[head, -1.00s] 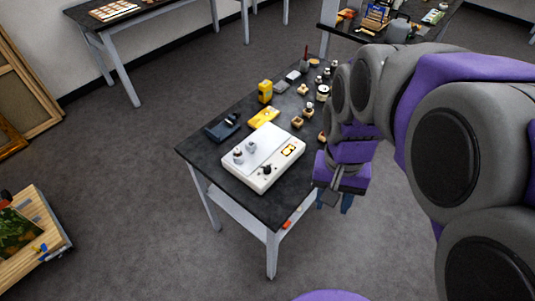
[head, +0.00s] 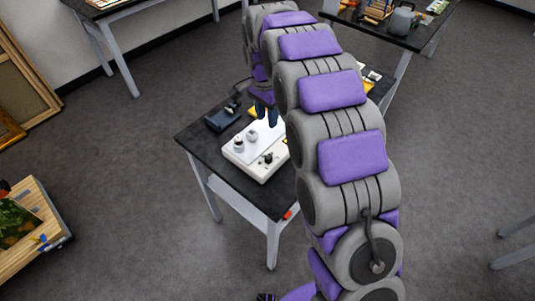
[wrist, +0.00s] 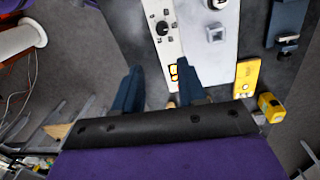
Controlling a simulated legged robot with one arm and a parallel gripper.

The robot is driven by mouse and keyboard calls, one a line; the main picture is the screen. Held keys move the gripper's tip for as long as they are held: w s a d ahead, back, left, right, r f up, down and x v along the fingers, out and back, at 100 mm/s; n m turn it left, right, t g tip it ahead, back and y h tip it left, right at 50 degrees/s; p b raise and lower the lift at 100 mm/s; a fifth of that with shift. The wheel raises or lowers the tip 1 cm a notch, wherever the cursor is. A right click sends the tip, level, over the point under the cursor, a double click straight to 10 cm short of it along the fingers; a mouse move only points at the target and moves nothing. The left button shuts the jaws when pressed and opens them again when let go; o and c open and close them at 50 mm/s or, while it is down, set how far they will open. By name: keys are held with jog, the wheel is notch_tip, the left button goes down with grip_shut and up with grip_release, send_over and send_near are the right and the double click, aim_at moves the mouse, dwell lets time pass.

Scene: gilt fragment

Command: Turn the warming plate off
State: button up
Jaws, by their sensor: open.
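The warming plate is a white box (head: 243,160) with a pale flat top, on the dark table in the head view. It also shows in the wrist view (wrist: 200,62). Its black control knob (head: 267,158) sits on the front strip and shows in the wrist view (wrist: 163,28) with marks around it. A lit orange display (wrist: 174,72) lies on the same strip. Two small vessels (head: 251,134) stand on the top. My gripper (wrist: 158,68) is open and empty, pointing down above the plate's display end, apart from the knob in the wrist view. My arm hides the plate's right end in the head view.
A yellow meter (wrist: 246,77) and a yellow block (wrist: 270,106) lie beside the plate. A dark blue device (head: 222,119) is behind it. My arm covers the table's right part, with its small items mostly hidden. The front left table corner is clear (head: 200,140).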

aim_at(268, 156)
jog(key=f+b, duration=0.1)
jog(key=f, duration=0.8)
jog(key=f+b, duration=0.2)
jog(key=f, duration=0.6)
jog(key=shift+s+d+f, duration=0.15)
jog(key=shift+d+f, duration=0.05)
jog(key=shift+f, duration=0.15)
jog(key=shift+c, duration=0.2)
grip_shut()
